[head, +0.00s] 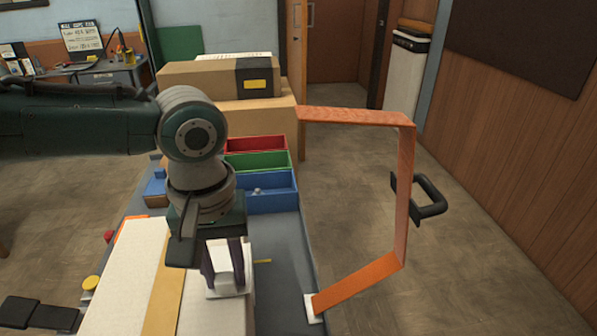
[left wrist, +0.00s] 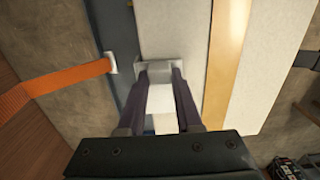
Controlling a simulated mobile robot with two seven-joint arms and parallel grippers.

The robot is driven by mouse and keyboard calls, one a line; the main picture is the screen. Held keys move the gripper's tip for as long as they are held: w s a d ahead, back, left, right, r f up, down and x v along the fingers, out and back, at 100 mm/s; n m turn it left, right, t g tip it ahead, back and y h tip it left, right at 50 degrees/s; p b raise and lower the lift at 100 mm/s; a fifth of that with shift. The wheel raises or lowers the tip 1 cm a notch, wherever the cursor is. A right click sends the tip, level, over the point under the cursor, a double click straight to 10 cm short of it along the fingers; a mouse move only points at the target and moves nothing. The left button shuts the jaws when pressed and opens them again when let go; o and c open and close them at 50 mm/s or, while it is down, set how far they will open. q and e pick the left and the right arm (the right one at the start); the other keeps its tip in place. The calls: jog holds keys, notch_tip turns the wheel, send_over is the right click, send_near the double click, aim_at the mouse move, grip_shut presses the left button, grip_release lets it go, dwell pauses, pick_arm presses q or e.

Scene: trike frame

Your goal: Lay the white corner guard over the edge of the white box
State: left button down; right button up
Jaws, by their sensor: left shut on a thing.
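My left gripper (head: 224,282) points down over the right edge of the white box (head: 120,270) and is shut on the white corner guard (head: 228,284). In the left wrist view the guard (left wrist: 155,70) sits between the two dark fingertips (left wrist: 160,78), at the edge of the box (left wrist: 185,38). I cannot tell whether the guard touches the box. A tan band (head: 163,290) runs along the box top. My right gripper is not in view.
An orange strap (head: 403,190) stands in an arch on the right, with a white end piece (head: 313,308) and a black handle-like part (head: 430,197). Red, green and blue bins (head: 272,200) and cardboard boxes (head: 215,78) are behind. Bare grey bed (head: 285,250) lies right of the box.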

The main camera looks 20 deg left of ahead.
pick_arm(q)
jog(key=c, duration=0.5)
grip_release()
notch_tip(320, 180, up, 10)
jog(key=p, duration=0.1)
dwell(0.4)
